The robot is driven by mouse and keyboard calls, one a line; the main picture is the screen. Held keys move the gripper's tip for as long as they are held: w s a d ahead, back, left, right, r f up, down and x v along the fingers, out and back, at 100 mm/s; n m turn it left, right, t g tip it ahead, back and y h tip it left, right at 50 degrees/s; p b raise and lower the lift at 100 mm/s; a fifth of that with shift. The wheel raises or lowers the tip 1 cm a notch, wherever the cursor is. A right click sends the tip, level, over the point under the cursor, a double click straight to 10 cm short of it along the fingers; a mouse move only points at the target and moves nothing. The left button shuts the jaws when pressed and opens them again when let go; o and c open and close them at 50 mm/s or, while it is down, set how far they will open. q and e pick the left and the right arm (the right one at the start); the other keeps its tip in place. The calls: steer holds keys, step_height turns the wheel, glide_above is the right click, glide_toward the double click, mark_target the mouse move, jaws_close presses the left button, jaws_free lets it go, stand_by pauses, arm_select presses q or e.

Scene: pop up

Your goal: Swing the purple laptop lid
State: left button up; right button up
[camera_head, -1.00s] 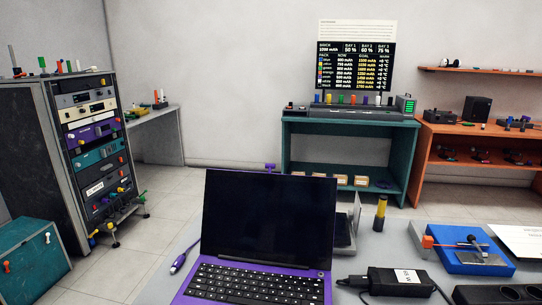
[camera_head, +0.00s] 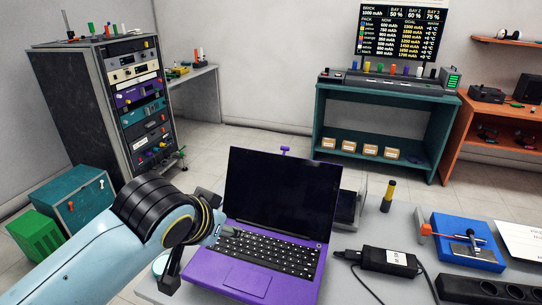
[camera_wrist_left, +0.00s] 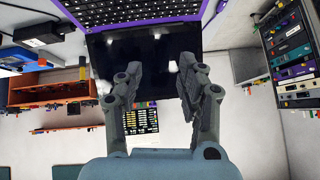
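The purple laptop stands open on the grey table, its purple base (camera_head: 240,275) toward me. Its lid (camera_head: 282,190) is raised, leaning slightly back, with a dark screen facing me. My left gripper (camera_head: 228,232) is at the left side of the keyboard, in front of the lid's lower left part; its fingertips are hard to make out in the head view. In the left wrist view the picture is upside down: the gripper (camera_wrist_left: 160,70) has its two fingers apart, with the dark screen (camera_wrist_left: 150,52) beyond and nothing between them. Contact with the lid cannot be told. My right gripper is not in view.
Right of the laptop are a black power brick (camera_head: 390,261) with cable, a yellow-and-black cylinder (camera_head: 388,196), a blue device (camera_head: 465,245) and a black socket strip (camera_head: 490,291). Behind are a teal shelf (camera_head: 375,140) and, left, an equipment rack (camera_head: 95,100).

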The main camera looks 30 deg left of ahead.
arm_select(q)
steer(key=w+a+r+n+t+y, duration=0.15)
steer(key=w+t, duration=0.25)
steer(key=w, duration=0.8)
steer(key=t, duration=0.2)
glide_toward(285, 147)
steer(key=shift+h, duration=0.25)
steer(key=b+x, duration=0.5)
steer(key=x, duration=0.1)
steer(key=shift+w+a+f, duration=0.15)
steer(key=shift+a+f, duration=0.1)
steer(key=shift+f, duration=0.05)
steer(key=shift+r, duration=0.2)
steer(key=shift+c, duration=1.2)
jaws_close()
steer(key=shift+c, duration=0.2)
jaws_free()
